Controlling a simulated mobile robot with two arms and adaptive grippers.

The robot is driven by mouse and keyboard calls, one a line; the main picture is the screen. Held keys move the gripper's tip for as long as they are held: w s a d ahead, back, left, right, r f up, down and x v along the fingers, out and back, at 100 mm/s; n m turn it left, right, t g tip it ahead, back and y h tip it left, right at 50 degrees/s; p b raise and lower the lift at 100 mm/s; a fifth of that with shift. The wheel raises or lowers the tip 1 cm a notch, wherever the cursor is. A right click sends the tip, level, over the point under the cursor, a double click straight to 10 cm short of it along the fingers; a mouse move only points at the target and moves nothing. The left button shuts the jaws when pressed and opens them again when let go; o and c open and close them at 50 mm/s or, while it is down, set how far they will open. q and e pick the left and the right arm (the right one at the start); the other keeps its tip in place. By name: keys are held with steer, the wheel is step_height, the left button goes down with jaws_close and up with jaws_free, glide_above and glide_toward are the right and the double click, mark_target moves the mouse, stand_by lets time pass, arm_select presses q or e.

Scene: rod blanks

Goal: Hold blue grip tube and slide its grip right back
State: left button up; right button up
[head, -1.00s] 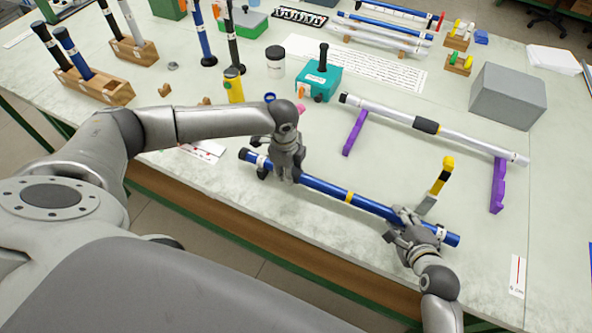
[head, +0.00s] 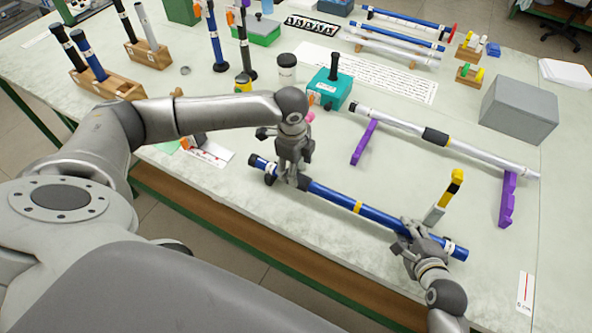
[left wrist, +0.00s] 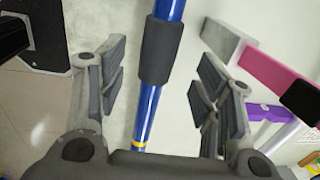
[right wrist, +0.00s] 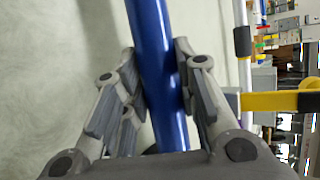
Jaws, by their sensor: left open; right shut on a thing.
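The blue tube (head: 330,195) lies slantwise near the table's front edge, with a black left end and a yellow band. Its black grip (left wrist: 158,50) shows in the left wrist view as a sleeve around the tube, apart from the yellow band; in the head view my left gripper largely hides it. My left gripper (head: 287,182) is open, its fingers on either side of the tube around the grip, with gaps on both sides. My right gripper (head: 418,238) is shut on the blue tube near its right end; the right wrist view shows the tube between its fingers (right wrist: 158,75).
Behind lies a silver tube (head: 385,122) with a black grip (head: 436,137), on purple stands (head: 363,142). A yellow-and-black handled tool (head: 446,196) stands close behind my right gripper. A grey box (head: 518,110) and a teal box (head: 330,90) stand farther back.

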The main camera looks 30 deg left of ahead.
arm_select(q)
step_height(320, 180, up, 6)
steer(key=shift+s+r, duration=0.25)
steer(key=shift+s, duration=0.05)
arm_select(e)
steer(key=shift+s+a, duration=0.1)
steer(key=o, duration=1.1)
steer(key=shift+o, duration=0.2)
